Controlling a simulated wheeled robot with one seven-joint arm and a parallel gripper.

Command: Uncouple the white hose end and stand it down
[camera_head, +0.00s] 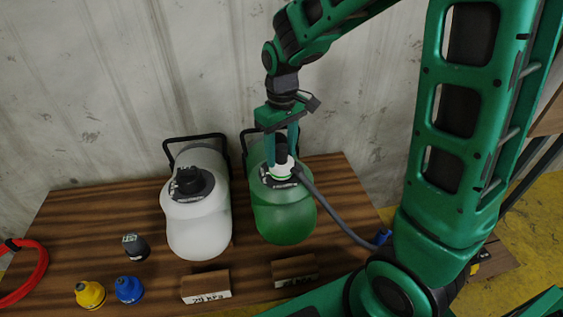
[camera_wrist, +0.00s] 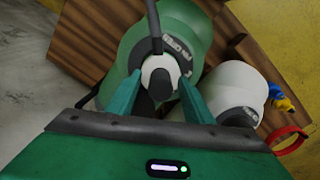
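The white hose end (camera_head: 281,172) sits on top of the green tank (camera_head: 283,222), on its dark valve. A grey hose (camera_head: 330,208) runs from it down to the right. My gripper (camera_head: 281,152) points down over it, one finger on each side. In the wrist view the white hose end (camera_wrist: 160,72) lies between the fingertips of my gripper (camera_wrist: 159,78). I cannot tell whether the fingers touch it or stand just clear. The underside of the coupling is hidden.
A white tank (camera_head: 200,230) with a dark cap stands to the left. Yellow (camera_head: 90,294), blue (camera_head: 129,289) and dark (camera_head: 135,247) fittings stand at the front left. Labelled blocks (camera_head: 205,285) (camera_head: 295,270) lie in front. A red ring (camera_head: 28,278) is at the far left.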

